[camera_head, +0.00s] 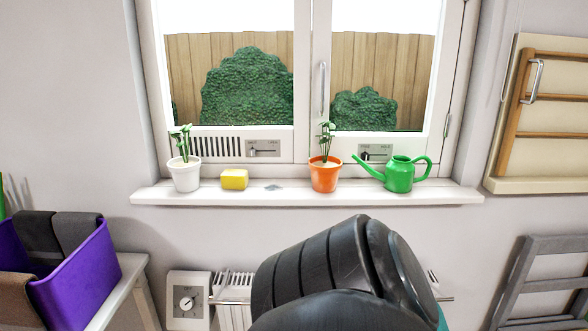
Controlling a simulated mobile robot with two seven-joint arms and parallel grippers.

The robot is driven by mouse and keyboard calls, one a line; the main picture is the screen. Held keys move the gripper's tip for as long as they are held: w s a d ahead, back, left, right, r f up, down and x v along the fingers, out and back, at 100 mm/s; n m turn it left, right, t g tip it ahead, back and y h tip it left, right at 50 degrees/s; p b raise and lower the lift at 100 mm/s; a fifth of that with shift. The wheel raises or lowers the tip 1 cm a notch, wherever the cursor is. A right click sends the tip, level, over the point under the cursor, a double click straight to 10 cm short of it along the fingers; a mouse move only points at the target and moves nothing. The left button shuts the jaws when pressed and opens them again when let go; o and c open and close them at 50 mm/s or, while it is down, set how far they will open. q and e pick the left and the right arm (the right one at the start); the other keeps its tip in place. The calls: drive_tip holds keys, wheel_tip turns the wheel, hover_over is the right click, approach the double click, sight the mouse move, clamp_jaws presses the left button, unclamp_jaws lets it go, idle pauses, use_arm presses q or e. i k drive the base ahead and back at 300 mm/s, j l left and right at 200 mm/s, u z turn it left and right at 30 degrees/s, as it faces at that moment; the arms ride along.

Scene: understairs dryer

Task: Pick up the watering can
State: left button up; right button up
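The green watering can (399,175) stands upright at the right part of the white window sill (235,197). Its spout points up and left, and its handle is on the right. A dark, ribbed part of my own arm fills the bottom centre of the view, below the sill and apart from the can. Neither gripper's fingers can be seen, so nothing shows of whether they are open or shut.
An orange pot (325,177) with a plant stands just left of the can. A yellow sponge (235,180) and a white pot (185,177) are farther left. A radiator (235,315) is below, a purple box (70,275) at left. The sill's right end is clear.

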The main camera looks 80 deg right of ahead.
sight(399, 176)
drive_tip(key=z, duration=3.2)
